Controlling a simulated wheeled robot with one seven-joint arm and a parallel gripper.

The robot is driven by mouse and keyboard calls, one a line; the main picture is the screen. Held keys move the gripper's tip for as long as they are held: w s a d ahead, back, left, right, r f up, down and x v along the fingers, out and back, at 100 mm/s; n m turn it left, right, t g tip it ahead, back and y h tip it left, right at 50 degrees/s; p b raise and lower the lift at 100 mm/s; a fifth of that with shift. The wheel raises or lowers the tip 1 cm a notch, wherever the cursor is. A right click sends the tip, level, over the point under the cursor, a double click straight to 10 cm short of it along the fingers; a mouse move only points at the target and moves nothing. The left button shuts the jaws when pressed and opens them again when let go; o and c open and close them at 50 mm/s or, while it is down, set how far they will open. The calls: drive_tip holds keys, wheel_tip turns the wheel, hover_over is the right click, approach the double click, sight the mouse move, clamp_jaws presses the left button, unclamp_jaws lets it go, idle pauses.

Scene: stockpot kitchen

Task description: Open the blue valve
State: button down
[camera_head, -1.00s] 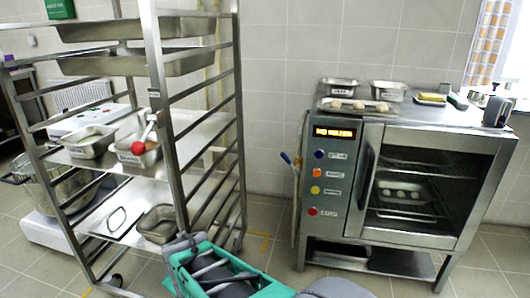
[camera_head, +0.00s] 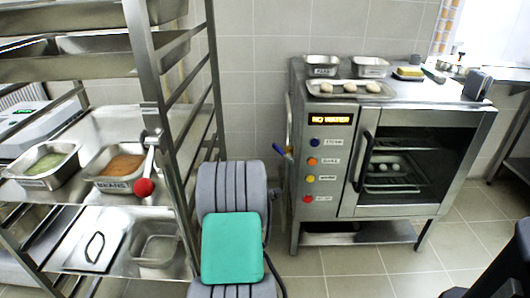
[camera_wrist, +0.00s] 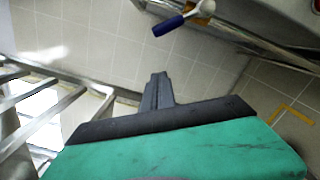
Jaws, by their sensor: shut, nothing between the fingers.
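The blue valve handle (camera_head: 279,149) sticks out from the left side of the steel oven (camera_head: 300,190), near a pipe. In the wrist view the blue handle (camera_wrist: 168,26) shows at the top centre, on a pale stem with a brass-coloured fitting (camera_wrist: 203,10). My gripper (camera_wrist: 158,78) is shut and empty in the wrist view, pointing towards the wall just below the handle in the picture and apart from it. In the head view my own arm hides the gripper.
The oven reads "NO WATER" and has a tray of buns (camera_head: 350,89) on top. Free floor (camera_head: 345,270) lies before the oven.

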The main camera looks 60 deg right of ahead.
sight(282, 151)
drive_tip(key=d+r+b, duration=0.1)
drive_tip(key=d+r, duration=0.1)
drive_tip(key=d, duration=0.5)
drive_tip(key=shift+s+d+b, duration=0.15)
drive_tip(key=shift+d+b, duration=0.15)
drive_tip(key=shift+s+r, duration=0.15)
drive_tip(key=shift+s, duration=0.05)
